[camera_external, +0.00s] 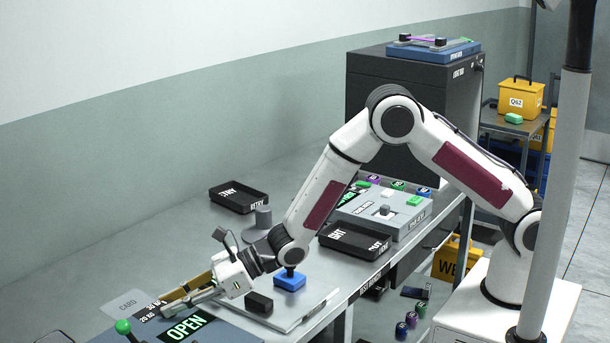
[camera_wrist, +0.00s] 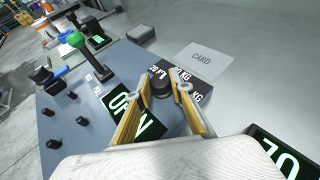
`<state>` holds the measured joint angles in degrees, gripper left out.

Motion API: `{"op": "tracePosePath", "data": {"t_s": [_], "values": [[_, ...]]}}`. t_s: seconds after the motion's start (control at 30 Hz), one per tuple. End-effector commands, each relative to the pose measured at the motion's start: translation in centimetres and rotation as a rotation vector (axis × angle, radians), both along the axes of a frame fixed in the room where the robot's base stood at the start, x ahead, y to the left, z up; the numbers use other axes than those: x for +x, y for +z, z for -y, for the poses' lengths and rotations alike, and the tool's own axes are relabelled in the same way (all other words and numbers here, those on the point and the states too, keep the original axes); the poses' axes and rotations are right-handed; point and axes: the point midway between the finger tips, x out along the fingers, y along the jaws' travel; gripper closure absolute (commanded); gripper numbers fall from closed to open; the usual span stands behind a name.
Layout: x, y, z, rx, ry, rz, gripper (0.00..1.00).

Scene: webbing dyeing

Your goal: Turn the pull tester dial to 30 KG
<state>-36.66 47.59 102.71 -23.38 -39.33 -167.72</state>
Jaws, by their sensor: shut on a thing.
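The pull tester (camera_external: 222,332) is a blue-grey panel at the bottom of the external view, and it also shows in the wrist view (camera_wrist: 60,100). Its dark round dial (camera_wrist: 162,88) sits between my fingertips, beside a black label plate with white KG marks (camera_wrist: 200,88). In the external view the label plate (camera_external: 150,311) shows 20 KG and 30 KG, but the dial is hidden by my gripper (camera_external: 180,302). My gripper, with yellowish fingers, also shows in the wrist view (camera_wrist: 165,86), shut on the dial. I cannot tell which mark the dial points to.
A green-knobbed lever (camera_external: 123,327) and a lit OPEN display (camera_external: 185,329) are on the tester. A white card (camera_external: 124,303) lies behind it. A black block (camera_external: 259,303) and blue block (camera_external: 289,280) stand right of my gripper. Black trays (camera_external: 355,240) lie farther back.

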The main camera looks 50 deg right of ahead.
Motion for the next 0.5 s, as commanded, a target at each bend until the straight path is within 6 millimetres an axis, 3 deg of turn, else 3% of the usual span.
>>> {"op": "tracePosePath", "data": {"t_s": [0.17, 0.2, 0.27, 0.5], "values": [[0.04, 0.15, -0.07, 0.002, 0.001, 0.002, 1.0], [0.04, 0.15, -0.07, 0.003, 0.001, 0.003, 0.73], [0.04, 0.14, -0.06, 0.002, 0.001, 0.002, 0.61], [0.02, 0.07, -0.03, 0.002, 0.001, 0.001, 0.61]]}}
